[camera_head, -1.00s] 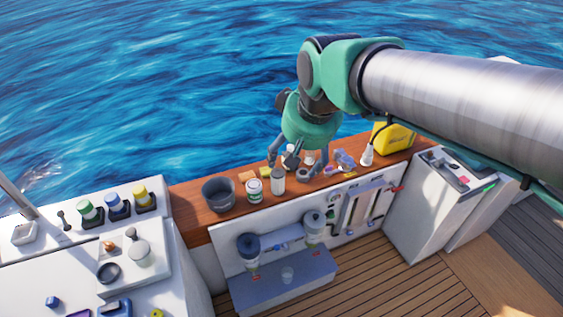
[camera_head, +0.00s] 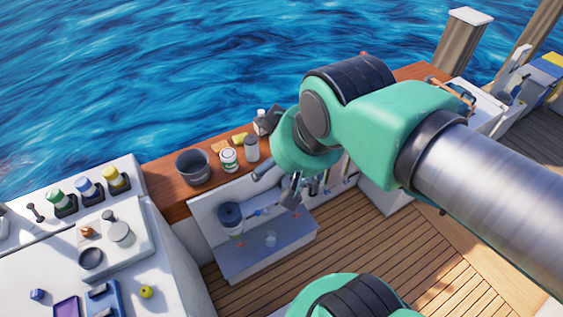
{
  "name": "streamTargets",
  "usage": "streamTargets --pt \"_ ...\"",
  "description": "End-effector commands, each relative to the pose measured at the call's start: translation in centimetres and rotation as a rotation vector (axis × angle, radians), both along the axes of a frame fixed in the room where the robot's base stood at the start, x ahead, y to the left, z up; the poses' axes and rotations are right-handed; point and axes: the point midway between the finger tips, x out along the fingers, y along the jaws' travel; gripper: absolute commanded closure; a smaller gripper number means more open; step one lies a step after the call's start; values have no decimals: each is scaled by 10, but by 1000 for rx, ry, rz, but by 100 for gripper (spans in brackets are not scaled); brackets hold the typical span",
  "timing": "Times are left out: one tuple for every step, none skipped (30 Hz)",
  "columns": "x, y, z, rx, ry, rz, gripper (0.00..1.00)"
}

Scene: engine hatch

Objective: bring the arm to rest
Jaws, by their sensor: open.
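My arm reaches in from the right, with its green wrist bent downward. My gripper (camera_head: 276,187) hangs below the wrist, in front of the wooden ledge (camera_head: 168,208) and over the white cabinet face below it. Its two dark fingers stand apart, and nothing shows between them. The wrist covers part of the ledge and of the cabinet front. Whether the fingers touch the cabinet cannot be told from this view.
On the ledge stand a dark bucket (camera_head: 193,168), a white can (camera_head: 228,160) and a grey cylinder (camera_head: 251,149). A white counter (camera_head: 55,262) with bottles and small parts lies at left. Wooden posts (camera_head: 464,42) stand at upper right.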

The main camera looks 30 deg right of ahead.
Motion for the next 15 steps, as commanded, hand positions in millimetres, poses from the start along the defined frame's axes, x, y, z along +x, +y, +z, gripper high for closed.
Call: streamTargets --pt "0 0 0 0 0 0 27" --pt "0 0 -1 0 0 0 27" --pt "0 0 -3 0 0 0 27" --pt "0 0 -4 0 0 0 27" --pt "0 0 -6 0 0 0 27" --pt "0 0 -10 0 0 0 27" --pt "0 0 -13 0 0 0 27" --pt "0 0 -16 0 0 0 27" --pt "0 0 -21 0 0 0 27" --pt "0 0 -25 0 0 0 27" --pt "0 0 -29 0 0 0 27" --pt "0 0 -33 0 0 0 27" --pt "0 0 -37 0 0 0 27" --pt "0 0 -39 0 0 0 27" --pt "0 0 -42 0 0 0 27"
